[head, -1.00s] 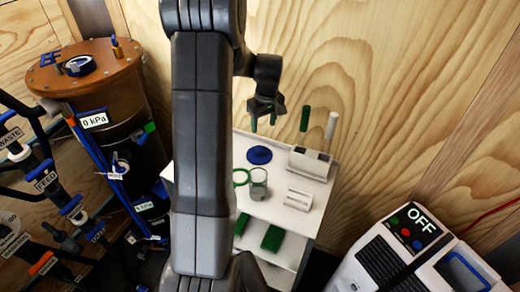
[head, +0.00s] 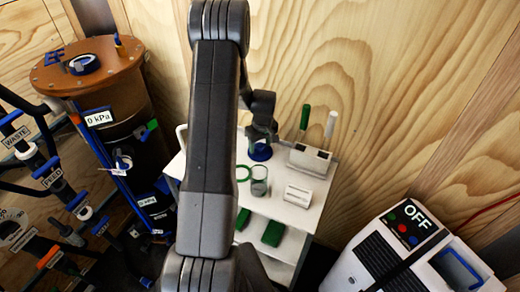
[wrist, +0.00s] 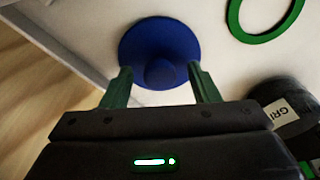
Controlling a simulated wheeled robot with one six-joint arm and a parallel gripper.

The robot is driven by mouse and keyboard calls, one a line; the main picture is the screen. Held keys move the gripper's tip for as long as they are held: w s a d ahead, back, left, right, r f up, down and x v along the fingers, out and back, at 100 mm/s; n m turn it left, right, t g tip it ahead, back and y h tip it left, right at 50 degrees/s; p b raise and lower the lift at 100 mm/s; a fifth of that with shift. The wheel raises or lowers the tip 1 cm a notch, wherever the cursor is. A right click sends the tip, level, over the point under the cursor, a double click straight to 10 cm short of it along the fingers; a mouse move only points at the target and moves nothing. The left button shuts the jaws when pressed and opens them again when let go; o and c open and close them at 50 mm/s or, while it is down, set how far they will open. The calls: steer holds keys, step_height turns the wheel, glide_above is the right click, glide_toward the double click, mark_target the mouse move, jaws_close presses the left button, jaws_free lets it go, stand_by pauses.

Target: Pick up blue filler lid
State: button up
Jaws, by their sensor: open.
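The blue filler lid (wrist: 150,42) is a round blue disc with a raised knob in its middle, lying on the white cart top. It also shows in the head view (head: 261,152), partly covered by my gripper. My gripper (wrist: 161,75) is open, with its two green fingers on either side of the lid's knob in the wrist view. In the head view my gripper (head: 260,142) is right over the lid. The gap in height between the fingertips and the lid is hard to tell.
A holder (head: 310,158) with a green-handled and a white-handled tool stands to the right. A wooden wall is close behind.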

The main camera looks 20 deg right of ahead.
steer(key=shift+f, duration=0.4)
steer(key=c, duration=1)
steer(key=shift+r, duration=0.15)
steer(key=shift+c, duration=0.3)
